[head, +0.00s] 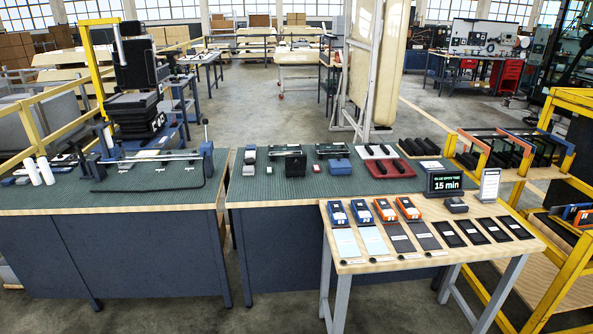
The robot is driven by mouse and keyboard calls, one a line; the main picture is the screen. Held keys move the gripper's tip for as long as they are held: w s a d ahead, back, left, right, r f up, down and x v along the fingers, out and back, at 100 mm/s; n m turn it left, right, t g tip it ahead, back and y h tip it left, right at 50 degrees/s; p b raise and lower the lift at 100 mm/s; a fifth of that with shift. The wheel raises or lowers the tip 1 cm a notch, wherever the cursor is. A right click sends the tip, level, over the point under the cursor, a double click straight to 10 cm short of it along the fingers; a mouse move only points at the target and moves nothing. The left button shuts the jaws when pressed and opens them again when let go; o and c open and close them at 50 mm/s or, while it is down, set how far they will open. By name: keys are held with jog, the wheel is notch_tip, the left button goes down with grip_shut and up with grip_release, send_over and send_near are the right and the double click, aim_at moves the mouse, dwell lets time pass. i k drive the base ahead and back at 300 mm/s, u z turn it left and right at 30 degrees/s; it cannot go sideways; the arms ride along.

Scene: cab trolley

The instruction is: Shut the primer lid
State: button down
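No primer lid can be made out for certain. Small items stand on the green-topped middle bench (262,186), among them a dark box (295,166), a blue box (338,166) and a small grey-blue block (249,157). They are too small to tell which, if any, is the primer, or whether a lid is open. My gripper is not in view.
A front table holds blue boxes (362,211), orange boxes (407,208), flat pads (446,234) and a display (443,183) reading 15 min. A red tray (383,171) lies behind. A yellow rack (574,180) stands right. A narrow gap separates the left bench (150,203).

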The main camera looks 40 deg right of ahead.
aim_at(298, 162)
jog(key=z, duration=0.1)
jog(key=i, duration=1)
jog(key=u, duration=0.05)
